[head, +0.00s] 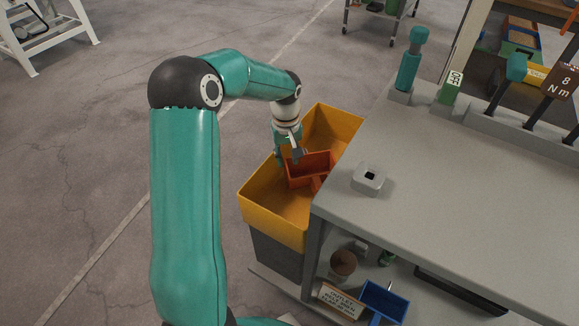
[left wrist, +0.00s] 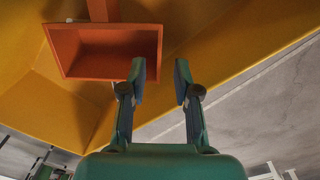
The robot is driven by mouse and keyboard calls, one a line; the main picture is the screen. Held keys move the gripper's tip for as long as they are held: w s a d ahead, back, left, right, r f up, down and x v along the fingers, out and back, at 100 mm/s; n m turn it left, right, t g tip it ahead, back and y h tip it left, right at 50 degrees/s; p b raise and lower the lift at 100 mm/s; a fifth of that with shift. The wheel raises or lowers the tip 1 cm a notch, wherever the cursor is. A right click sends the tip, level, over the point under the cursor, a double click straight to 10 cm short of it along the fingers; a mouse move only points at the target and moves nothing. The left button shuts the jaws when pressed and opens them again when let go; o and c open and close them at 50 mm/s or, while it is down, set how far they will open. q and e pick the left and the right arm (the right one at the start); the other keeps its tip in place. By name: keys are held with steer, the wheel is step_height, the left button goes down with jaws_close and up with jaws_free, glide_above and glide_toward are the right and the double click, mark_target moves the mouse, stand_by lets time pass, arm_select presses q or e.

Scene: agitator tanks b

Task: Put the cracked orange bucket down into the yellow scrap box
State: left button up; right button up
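The orange bucket (head: 309,169), a small open rectangular bin, is inside the yellow scrap box (head: 262,213) beside the bench. It also shows in the left wrist view (left wrist: 105,68), open side facing the camera, with yellow walls around it. I cannot make out a crack. My left gripper (head: 297,152) is over the box at the bucket's far left rim. Whether that finger touches the bucket I cannot tell. My right gripper is not in view.
The grey bench (head: 450,200) stands right against the box and carries a small grey block (head: 369,179) and upright tools. Its lower shelf holds a brown cup (head: 343,263) and a blue bin (head: 384,300). The floor left of the box is clear.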

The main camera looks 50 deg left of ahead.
arm_select(q)
step_height(320, 180, up, 4)
steer(key=shift+r+p, duration=0.2)
steer(key=shift+p, duration=0.1)
steer(key=shift+s, duration=0.1)
stand_by(0.3)
